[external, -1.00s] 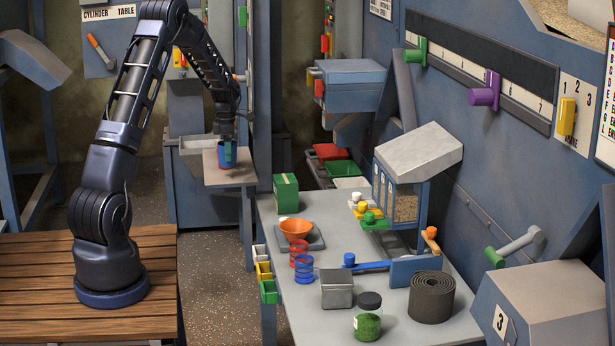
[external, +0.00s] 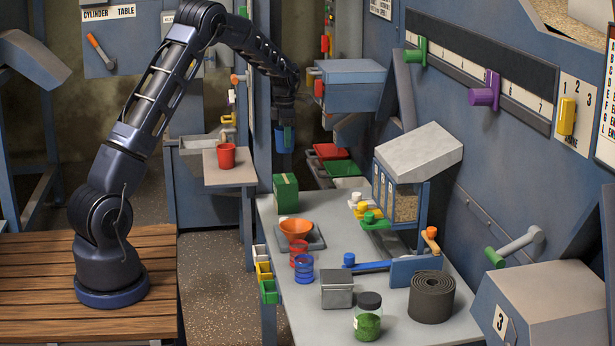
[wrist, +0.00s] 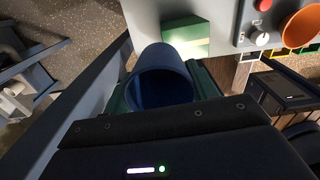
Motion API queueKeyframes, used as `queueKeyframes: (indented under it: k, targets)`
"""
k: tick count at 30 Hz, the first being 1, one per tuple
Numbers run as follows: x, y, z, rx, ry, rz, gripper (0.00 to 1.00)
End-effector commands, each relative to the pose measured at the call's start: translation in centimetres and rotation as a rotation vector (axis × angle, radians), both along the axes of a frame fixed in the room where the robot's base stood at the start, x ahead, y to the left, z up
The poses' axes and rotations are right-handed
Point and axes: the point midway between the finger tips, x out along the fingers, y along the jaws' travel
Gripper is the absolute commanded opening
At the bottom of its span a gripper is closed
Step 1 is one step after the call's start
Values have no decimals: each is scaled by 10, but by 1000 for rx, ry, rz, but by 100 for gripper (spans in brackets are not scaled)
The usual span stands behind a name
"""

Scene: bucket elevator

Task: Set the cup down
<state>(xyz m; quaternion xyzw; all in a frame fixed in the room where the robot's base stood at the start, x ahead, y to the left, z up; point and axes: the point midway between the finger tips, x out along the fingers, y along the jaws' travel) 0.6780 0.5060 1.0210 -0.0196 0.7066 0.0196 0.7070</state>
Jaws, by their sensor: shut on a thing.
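A blue cup (external: 284,137) is held in my gripper (external: 285,128), in the air behind the green box at the far end of the grey table (external: 330,208). In the wrist view the cup (wrist: 162,80) shows its open mouth, with green finger parts on both sides of it. The gripper is shut on the cup. A red cup (external: 227,156) stands upright on the small side shelf (external: 230,176) to the left.
A green box (external: 286,192) stands at the table's far left corner. An orange funnel (external: 296,227), red and blue ring stacks, a metal box (external: 336,290) and a jar (external: 368,316) stand nearer. Red and green trays (external: 340,172) lie behind the table.

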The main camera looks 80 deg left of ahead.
Motion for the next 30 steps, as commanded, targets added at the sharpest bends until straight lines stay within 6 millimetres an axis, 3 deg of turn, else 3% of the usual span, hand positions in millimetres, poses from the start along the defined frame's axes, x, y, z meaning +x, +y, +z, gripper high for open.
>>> queueKeyframes:
  k: [1, 6, 13, 20, 30]
  targets:
    - [24, -9, 2, 2, 0, -13, 36]
    - [90, -39, 8, 2, 0, -31, 36]
    - [151, -77, 15, 1, 0, -49, 36]
    - [172, -91, 12, 0, 1, -56, 36]
    - [172, -91, -54, -2, 2, -55, 36]
